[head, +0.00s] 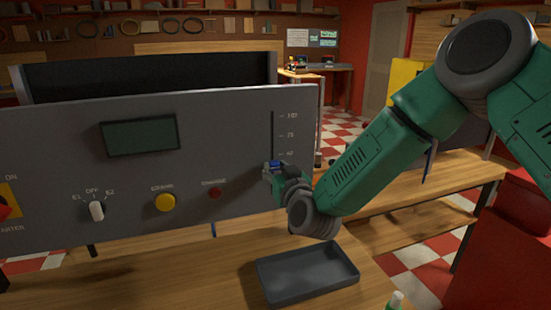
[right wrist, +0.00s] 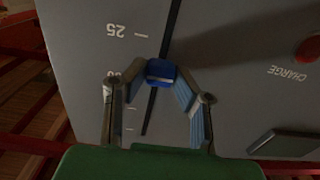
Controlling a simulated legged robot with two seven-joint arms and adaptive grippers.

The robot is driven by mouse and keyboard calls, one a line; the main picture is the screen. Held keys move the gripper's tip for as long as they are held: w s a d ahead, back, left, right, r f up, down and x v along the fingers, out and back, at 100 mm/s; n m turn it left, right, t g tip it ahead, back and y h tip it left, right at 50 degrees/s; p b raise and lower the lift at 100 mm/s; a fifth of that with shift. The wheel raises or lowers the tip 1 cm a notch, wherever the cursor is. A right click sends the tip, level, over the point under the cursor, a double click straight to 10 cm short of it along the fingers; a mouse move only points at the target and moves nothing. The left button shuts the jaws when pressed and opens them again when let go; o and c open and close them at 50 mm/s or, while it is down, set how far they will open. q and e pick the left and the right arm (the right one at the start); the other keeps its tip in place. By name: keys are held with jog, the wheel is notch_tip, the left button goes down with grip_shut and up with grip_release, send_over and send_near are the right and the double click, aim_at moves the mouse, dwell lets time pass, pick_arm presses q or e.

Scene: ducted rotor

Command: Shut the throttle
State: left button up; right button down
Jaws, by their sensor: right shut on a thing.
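The throttle is a blue knob (head: 272,166) on a dark vertical slot (head: 274,132) in the grey control panel (head: 60,130), beside a printed percentage scale. My right gripper (head: 276,172) is shut on the knob from the front. In the right wrist view, the blue knob (right wrist: 161,72) sits between the two fingertips, and the slot (right wrist: 168,38) runs on past it on both sides. The scale reads upside down there, with 25 (right wrist: 116,30) above the knob in the picture; the label beside the knob is partly hidden by a finger. My left gripper is not in view.
A dark empty tray (head: 307,274) lies on the wooden bench below my right gripper.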

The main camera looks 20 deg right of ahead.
notch_tip(320, 180, down, 8)
jog(key=b, duration=0.4)
jog(key=shift+s+f, duration=0.1)
jog(key=shift+f, duration=0.1)
jog(key=c, duration=1.3)
grip_release()
jog(key=s, duration=1.1)
jog(key=shift+s+d, duration=0.25)
jog(key=shift+s, duration=0.15)
